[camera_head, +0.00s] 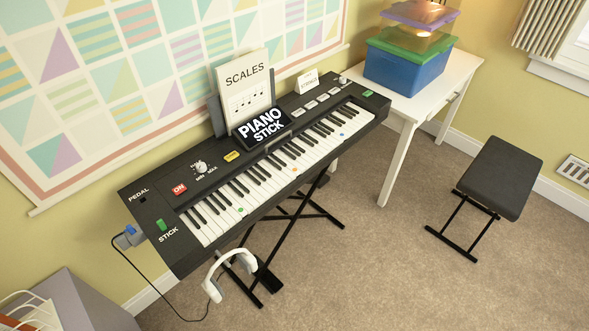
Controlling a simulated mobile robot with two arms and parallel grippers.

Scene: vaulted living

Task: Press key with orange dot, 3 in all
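A black electric keyboard (150,210) stands on a black X-shaped stand against the wall, running from lower left to upper right. A small orange dot (295,169) marks a white key near the middle of the key row. A green dot (241,210) lies on a key toward the left end, and a blue dot (342,135) on a key toward the right end. The keyboard's display (262,127) reads "PIANO STICK". Neither of my grippers shows in the head view.
White headphones (228,268) hang below the keyboard's front left. A black bench (499,178) stands at right. A white table (458,78) with a blue bin (405,68) stands behind. Carpet (370,260) in front is clear. A grey cabinet (95,305) is lower left.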

